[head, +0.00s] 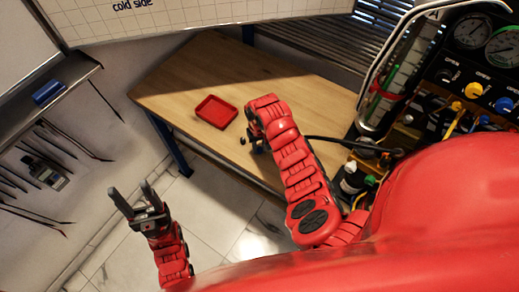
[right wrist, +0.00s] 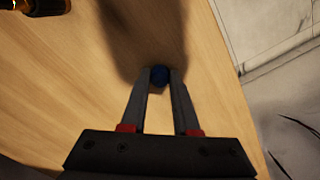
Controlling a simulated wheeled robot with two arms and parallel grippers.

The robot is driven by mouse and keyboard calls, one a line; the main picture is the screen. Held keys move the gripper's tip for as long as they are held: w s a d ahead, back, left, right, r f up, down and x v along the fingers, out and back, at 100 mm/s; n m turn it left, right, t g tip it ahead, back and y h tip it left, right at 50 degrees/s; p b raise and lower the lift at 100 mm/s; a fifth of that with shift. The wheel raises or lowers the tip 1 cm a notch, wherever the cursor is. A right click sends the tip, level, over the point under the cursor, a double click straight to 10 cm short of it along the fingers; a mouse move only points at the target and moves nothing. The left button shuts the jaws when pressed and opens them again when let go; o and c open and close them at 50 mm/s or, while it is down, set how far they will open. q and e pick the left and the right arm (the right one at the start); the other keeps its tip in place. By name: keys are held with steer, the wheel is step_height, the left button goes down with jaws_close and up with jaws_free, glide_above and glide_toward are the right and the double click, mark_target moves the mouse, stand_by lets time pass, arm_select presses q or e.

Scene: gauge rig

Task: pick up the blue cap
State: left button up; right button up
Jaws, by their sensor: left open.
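The blue cap (right wrist: 158,76) shows in the right wrist view as a small round dark-blue thing between the tips of my right gripper (right wrist: 160,80). The fingers close in on both its sides and it fills the gap. Whether it is clear of the wooden table cannot be told. In the head view my right gripper (head: 256,142) is low near the table's front edge, mostly hidden by its own arm, and the cap cannot be made out. My left gripper (head: 134,202) is open and empty, over the tiled floor left of the table.
A red tray (head: 216,112) lies on the wooden table (head: 190,82), left of my right arm. A panel with gauges (head: 472,31) and knobs stands at the right, with bottles (head: 352,180) below it. A shelf with a blue object (head: 48,92) is on the left wall.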

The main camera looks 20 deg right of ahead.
jaws_close()
steer(key=shift+r, duration=0.1)
